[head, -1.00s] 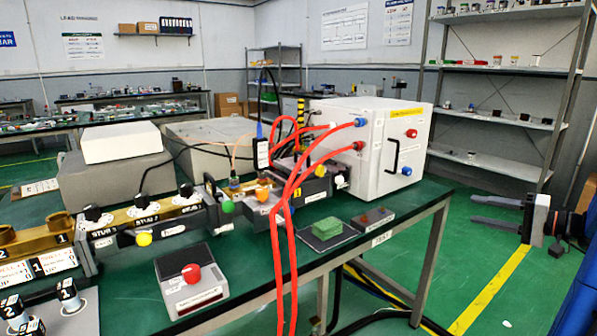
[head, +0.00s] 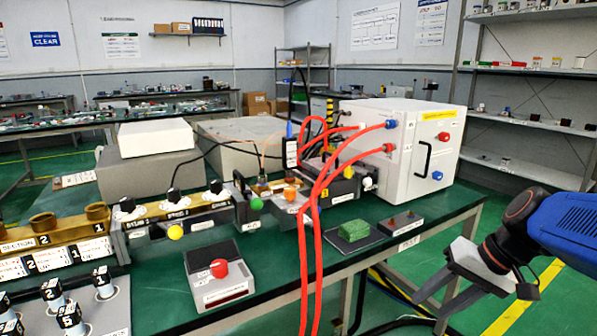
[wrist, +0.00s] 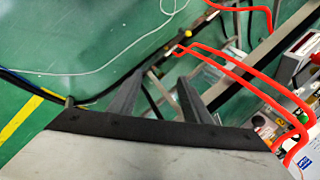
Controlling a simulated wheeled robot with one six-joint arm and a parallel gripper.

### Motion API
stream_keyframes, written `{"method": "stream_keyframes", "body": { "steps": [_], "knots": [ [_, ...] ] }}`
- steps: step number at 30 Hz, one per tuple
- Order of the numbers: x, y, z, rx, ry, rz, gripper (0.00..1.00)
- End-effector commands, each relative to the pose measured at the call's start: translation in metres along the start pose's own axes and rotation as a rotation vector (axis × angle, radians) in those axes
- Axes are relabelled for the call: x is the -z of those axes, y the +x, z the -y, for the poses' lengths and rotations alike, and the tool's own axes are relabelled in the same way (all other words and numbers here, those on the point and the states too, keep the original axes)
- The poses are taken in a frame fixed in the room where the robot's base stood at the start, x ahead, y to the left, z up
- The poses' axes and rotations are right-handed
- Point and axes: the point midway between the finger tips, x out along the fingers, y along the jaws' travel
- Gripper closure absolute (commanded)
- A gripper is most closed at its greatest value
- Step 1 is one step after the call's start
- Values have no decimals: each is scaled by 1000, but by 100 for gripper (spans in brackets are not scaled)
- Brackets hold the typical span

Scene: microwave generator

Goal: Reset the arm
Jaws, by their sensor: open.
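My gripper (head: 440,297) is at the lower right in the head view, off the front right corner of the green-topped bench (head: 285,280). Its fingers are apart with nothing between them, and they point down and to the left. My blue arm (head: 578,232) comes in from the right edge. In the wrist view my gripper (wrist: 160,85) shows two separated dark fingers above the green floor (wrist: 85,40), with bench legs and red hoses beyond them.
A white box with a black handle (head: 400,150) stands on the bench's right end. Red hoses (head: 312,250) loop from it over the bench's front edge. A green block (head: 355,229) and a red-knobbed box (head: 219,278) lie near that edge. Shelves (head: 530,120) stand behind right.

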Motion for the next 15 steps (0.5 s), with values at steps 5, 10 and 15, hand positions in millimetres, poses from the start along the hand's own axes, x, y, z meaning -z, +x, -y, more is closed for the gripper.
{"method": "stream_keyframes", "body": {
  "steps": [5,10,15],
  "knots": [
    [-42,5,-4,-157,-107,-31,56],
    [-69,4,-15,-284,-207,-96,56],
    [-83,0,-25,-365,-286,-169,56]
  ]
}}
